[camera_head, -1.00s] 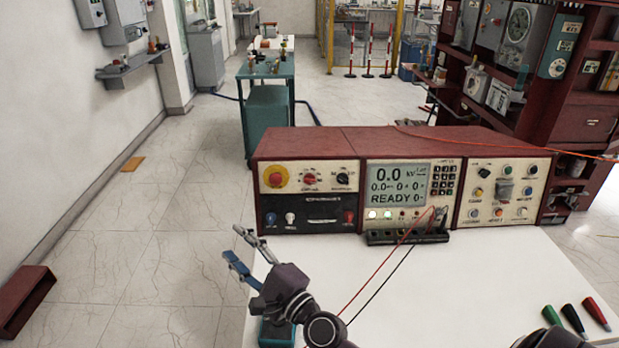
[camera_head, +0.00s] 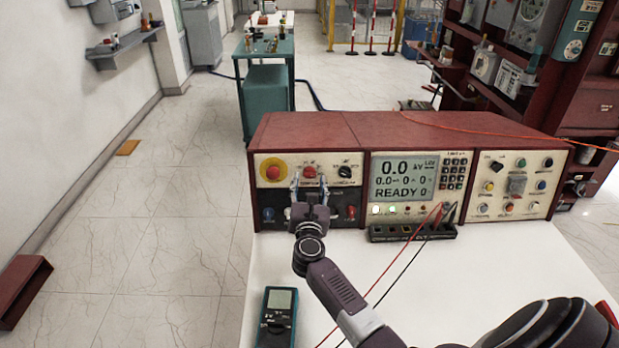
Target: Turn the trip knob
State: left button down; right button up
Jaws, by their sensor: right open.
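The maroon test set (camera_head: 400,125) stands at the back of the white table. Its left panel carries a red knob (camera_head: 309,171), a red mushroom button on a yellow ring (camera_head: 274,172) and a black knob (camera_head: 345,171). The knob labels are too small to read. My right gripper (camera_head: 309,178) is open in front of the left panel, one finger on each side of the red knob. I cannot tell whether the fingers touch it. The gripper body hides part of the lower black panel. My left gripper is out of view.
A teal multimeter (camera_head: 278,318) lies on the white table (camera_head: 500,265) at the front left. A red-tipped probe shows at the right edge, beside my dark arm link.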

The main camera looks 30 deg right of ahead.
jog(key=shift+x, duration=0.85)
jog(key=shift+w+d, duration=0.1)
jog(key=shift+w, duration=0.05)
jog(key=c, duration=1.2)
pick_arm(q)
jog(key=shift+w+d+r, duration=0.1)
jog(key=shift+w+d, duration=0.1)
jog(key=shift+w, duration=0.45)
pick_arm(e)
jog(key=shift+o, duration=0.2)
